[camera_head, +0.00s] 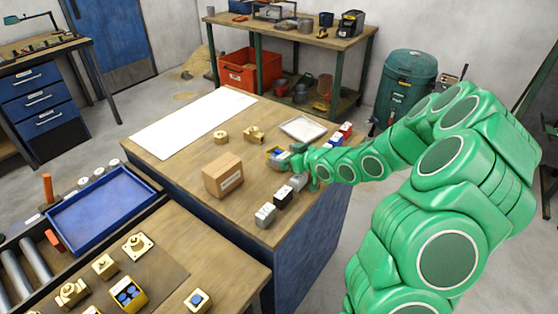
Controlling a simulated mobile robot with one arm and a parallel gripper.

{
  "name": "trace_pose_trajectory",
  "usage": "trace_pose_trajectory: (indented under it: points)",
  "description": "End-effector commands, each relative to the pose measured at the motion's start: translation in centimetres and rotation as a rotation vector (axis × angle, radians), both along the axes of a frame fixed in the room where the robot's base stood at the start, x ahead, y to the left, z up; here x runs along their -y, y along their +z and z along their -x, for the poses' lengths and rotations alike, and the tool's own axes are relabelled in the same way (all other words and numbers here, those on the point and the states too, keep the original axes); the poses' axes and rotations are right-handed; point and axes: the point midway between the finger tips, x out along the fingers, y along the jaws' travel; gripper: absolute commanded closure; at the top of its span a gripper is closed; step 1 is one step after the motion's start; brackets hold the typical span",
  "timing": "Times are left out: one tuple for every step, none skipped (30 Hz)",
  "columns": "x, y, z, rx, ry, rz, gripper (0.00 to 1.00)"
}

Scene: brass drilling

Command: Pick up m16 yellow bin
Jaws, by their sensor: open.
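My gripper (290,158) is at the end of my green arm, low over the right side of the middle wooden table. It is small and partly hidden by my own wrist. A small yellow bin with a blue inside (277,151) is right at its tip, at the left. I cannot tell whether the fingers touch it or are around it. Another yellow bin with blue round parts (127,293) is on the front table. No M16 label is legible on either one.
Small bins stand along the table's right edge: a grey one (265,214), a black one (283,195), a blue one (335,140) and a red one (346,129). A cardboard box (223,176), brass parts (253,133) and a pale tray (303,127) are nearby. A white sheet (190,123) lies left.

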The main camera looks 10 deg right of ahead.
Motion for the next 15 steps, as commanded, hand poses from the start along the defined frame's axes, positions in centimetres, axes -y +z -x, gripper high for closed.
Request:
trace_pose_trajectory:
  points:
    - [-0.25, -0.16, -0.25, 0.000, 0.001, 0.000, 0.08]
    - [-0.32, -0.24, -0.36, -0.001, 0.001, 0.000, 0.08]
    - [-0.41, -0.31, -0.47, -0.001, 0.001, 0.000, 0.08]
    - [-0.45, -0.34, -0.54, -0.001, 0.001, 0.000, 0.08]
    - [-0.49, -0.38, -0.59, -0.001, 0.001, 0.000, 0.08]
    - [-0.53, -0.41, -0.64, -0.001, 0.001, 0.000, 0.08]
    - [-0.54, -0.41, -0.66, -0.001, 0.001, 0.000, 0.08]
    - [-0.53, -0.43, -0.67, -0.001, 0.001, 0.000, 0.08]
    - [-0.53, -0.43, -0.67, -0.001, 0.001, 0.000, 0.08]
    - [-0.52, -0.43, -0.66, -0.001, 0.000, 0.001, 0.08]
    - [-0.51, -0.42, -0.67, -0.001, 0.000, 0.001, 0.08]
    - [-0.51, -0.42, -0.66, -0.001, 0.000, 0.001, 0.08]
    - [-0.50, -0.43, -0.67, -0.001, 0.000, 0.001, 0.08]
    - [-0.49, -0.44, -0.66, -0.001, 0.000, 0.001, 0.13]
    - [-0.49, -0.44, -0.66, -0.001, 0.000, 0.001, 0.19]
